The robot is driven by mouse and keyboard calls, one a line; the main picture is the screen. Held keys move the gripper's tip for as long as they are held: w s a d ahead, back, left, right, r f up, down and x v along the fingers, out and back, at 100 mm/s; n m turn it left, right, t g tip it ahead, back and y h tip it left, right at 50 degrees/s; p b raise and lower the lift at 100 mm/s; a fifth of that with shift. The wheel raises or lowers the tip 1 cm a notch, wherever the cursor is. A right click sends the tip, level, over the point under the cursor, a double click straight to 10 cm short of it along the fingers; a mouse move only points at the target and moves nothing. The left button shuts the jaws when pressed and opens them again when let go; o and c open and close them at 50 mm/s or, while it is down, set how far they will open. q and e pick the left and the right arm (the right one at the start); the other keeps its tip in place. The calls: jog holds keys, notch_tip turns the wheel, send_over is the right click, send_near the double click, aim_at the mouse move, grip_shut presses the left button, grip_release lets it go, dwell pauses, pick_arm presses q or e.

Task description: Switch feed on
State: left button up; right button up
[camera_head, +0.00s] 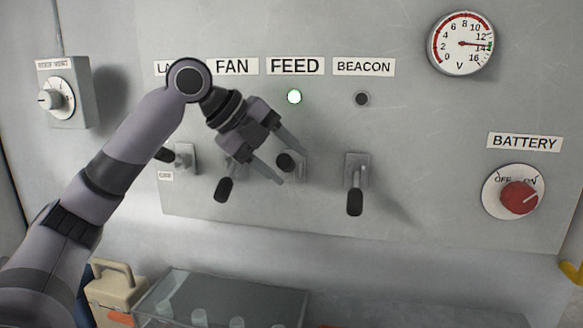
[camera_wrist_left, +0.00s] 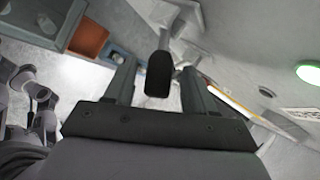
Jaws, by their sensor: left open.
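The FEED switch lever (camera_head: 286,162) has a black knob and sits below the FEED label (camera_head: 295,66). Its knob points out towards the head camera, not hanging down like its neighbours. The round FEED lamp (camera_head: 294,97) glows green and also shows in the left wrist view (camera_wrist_left: 309,74). My left gripper (camera_head: 289,165) is open, with its fingers on either side of the FEED knob. In the left wrist view a black lever handle (camera_wrist_left: 159,72) stands between the spread fingers; contact cannot be told. My right gripper is not clearly visible.
The FAN lever (camera_head: 224,190) and BEACON lever (camera_head: 355,202) hang down on either side. The BEACON lamp (camera_head: 362,99) is dark. My left arm partly covers the leftmost label and switch. A red BATTERY knob (camera_head: 519,197) and a voltmeter (camera_head: 461,43) are on the right. A glass-topped case (camera_head: 230,295) stands below.

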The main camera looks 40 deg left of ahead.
pick_arm(q)
jog(key=v, duration=0.4)
jog(key=shift+s+r, duration=0.15)
dwell(0.4)
